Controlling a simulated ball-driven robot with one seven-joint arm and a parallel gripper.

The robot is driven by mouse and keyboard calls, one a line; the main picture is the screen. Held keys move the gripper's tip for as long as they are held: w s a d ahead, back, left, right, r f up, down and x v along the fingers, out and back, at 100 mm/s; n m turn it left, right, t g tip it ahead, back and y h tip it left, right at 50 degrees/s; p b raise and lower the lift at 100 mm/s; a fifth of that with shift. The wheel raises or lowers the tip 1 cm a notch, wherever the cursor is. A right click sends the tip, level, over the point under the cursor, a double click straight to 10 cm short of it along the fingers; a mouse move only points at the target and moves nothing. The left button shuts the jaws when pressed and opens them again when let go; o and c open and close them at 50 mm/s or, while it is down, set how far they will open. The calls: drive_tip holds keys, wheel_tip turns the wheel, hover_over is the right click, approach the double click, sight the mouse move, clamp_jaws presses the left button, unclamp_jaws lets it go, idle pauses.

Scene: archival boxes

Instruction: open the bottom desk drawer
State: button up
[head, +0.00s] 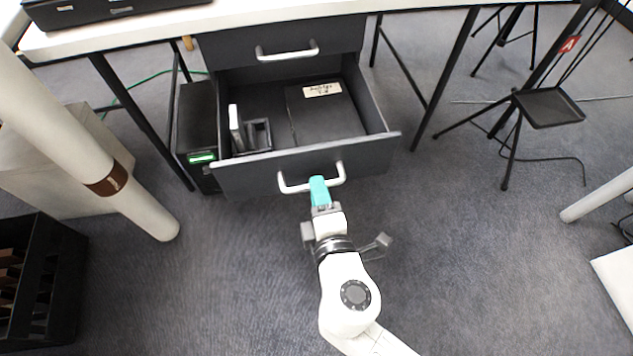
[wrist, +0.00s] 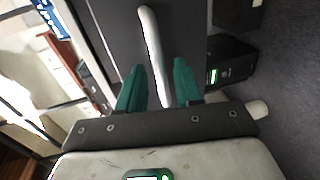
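The bottom desk drawer (head: 305,168) is dark grey and stands pulled well out, with its inside showing. Its white bar handle (head: 292,188) also shows in the wrist view (wrist: 151,40). My gripper (head: 318,182) is at the right part of this handle, in front of the drawer face. In the wrist view my gripper's teal fingers (wrist: 160,72) stand apart, one on each side of the handle, with small gaps visible beside the bar. The desk's upper drawer (head: 225,48) is shut.
The open drawer holds a dark labelled box (head: 325,112) and a small tray with a white item (head: 236,128). A black computer case (head: 197,120) stands left of it. A black crate (head: 40,285) is at lower left, a tripod stand (head: 548,106) at right. Carpet in front is clear.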

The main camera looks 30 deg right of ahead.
drive_tip(key=v, duration=0.8)
drive_tip(key=shift+p, duration=0.45)
drive_tip(key=s+d+f+m+g+h, duration=0.1)
drive_tip(key=s+d+f+m+g, duration=0.15)
drive_tip(key=d+m+g, duration=0.35)
drive_tip(key=s+d+f+m+g+h, duration=0.1)
drive_tip(key=d+f+m+g+h, duration=0.2)
drive_tip(key=d, duration=0.6)
drive_tip(key=s+a+f+m+g+y, duration=0.2)
drive_tip(key=s+f+m+g+y, duration=0.35)
drive_tip(key=s+y, duration=0.3)
wheel_tip(320, 180, up, 30)
drive_tip(key=p, duration=3.1)
drive_tip(key=shift+w+d+r+t, duration=0.15)
drive_tip(key=shift+w+t, duration=0.2)
drive_tip(key=shift+w, duration=0.1)
drive_tip(key=shift+s, duration=0.1)
